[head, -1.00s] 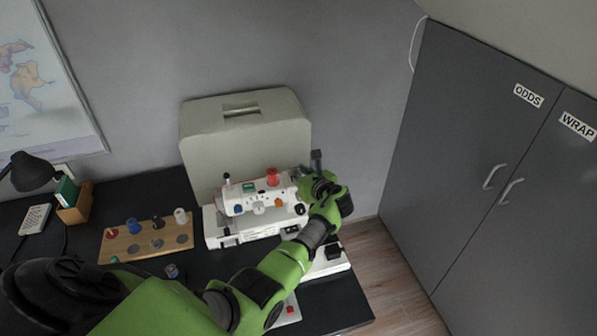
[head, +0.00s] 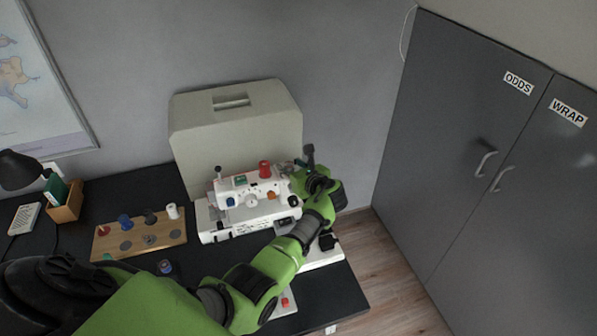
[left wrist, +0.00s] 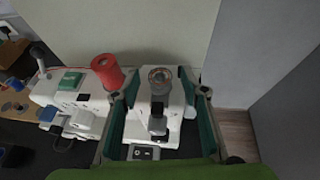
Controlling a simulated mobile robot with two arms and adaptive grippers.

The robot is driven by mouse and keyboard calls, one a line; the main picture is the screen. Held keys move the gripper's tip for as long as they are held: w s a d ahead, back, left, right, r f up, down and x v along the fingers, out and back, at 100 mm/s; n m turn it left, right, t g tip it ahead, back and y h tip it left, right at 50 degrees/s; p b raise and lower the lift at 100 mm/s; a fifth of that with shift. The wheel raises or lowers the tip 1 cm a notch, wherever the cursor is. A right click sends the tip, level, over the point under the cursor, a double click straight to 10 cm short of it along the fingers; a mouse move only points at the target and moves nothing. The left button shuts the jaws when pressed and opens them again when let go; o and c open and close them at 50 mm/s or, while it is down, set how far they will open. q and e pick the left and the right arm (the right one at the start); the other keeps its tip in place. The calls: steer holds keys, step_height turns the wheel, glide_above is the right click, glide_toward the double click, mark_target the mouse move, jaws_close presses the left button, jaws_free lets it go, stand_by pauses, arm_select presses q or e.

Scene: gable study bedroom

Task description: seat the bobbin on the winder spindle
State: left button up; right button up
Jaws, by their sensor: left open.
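The white sewing machine (head: 250,198) stands on the dark desk. In the left wrist view its right end (left wrist: 155,112) lies between the fingers of my left gripper (left wrist: 158,95). The gripper is open, with one green-padded finger on each side. Between the fingertips a small round, clear-looking piece with a brownish middle, apparently the bobbin (left wrist: 160,77), sits on top of the machine's end. The spindle under it is hidden, and I cannot tell how far down the piece sits. In the head view my left gripper (head: 304,166) is at the machine's right end. My right gripper is not in view.
A red spool (head: 265,169) stands on the machine, close to my left finger in the wrist view (left wrist: 107,72). A beige case (head: 235,125) stands behind. A wooden spool rack (head: 175,237) is left on the desk (head: 335,300). Grey cupboards (head: 440,160) stand at right.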

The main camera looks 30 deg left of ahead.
arm_select(q)
steer(key=v, duration=1.1)
steer(key=shift+d, duration=0.15)
steer(key=shift+s, duration=0.1)
